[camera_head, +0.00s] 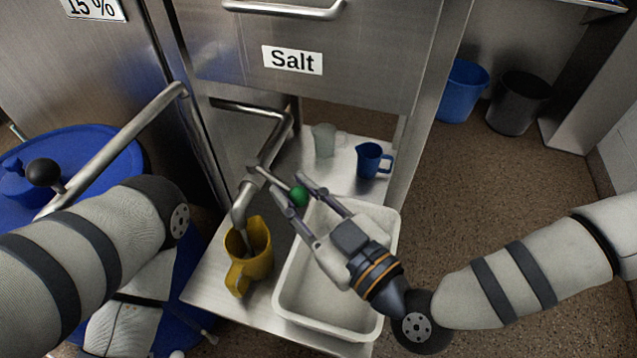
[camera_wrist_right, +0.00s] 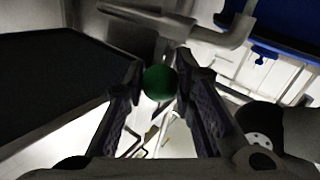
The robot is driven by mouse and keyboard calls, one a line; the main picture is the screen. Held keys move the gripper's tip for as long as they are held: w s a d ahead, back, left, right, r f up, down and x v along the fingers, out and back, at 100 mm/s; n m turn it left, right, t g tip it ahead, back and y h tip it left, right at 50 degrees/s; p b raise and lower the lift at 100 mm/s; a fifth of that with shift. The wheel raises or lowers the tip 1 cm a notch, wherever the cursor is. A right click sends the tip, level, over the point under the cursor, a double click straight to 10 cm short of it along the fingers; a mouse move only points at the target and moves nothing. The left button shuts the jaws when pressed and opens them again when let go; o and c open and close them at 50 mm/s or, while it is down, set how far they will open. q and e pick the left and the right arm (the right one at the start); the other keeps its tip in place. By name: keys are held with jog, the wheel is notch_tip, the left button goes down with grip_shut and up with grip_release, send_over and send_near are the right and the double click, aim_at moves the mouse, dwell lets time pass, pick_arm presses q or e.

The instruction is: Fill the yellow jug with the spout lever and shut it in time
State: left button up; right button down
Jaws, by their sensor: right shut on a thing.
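The yellow jug (camera_head: 257,266) stands on the steel shelf directly under the mouth of the spout (camera_head: 240,205), with its handle towards me. A greyish streak shows between spout and jug; I cannot tell if it is liquid, and the level inside is not clear. The spout lever (camera_head: 268,177) ends in a green knob (camera_head: 299,196). My right gripper (camera_head: 297,198) is shut on this knob, which also shows between the fingers in the right wrist view (camera_wrist_right: 159,83).
A white tray (camera_head: 393,240) sits right of the jug, below my right gripper. A blue jug (camera_head: 369,160) and a clear jug (camera_head: 323,140) stand behind. A blue barrel (camera_head: 115,155) is at the left. Blue and black bins stand on the floor at back right.

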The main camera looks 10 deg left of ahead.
jog(key=c, duration=1.3)
grip_release()
jog(key=v, duration=1.2)
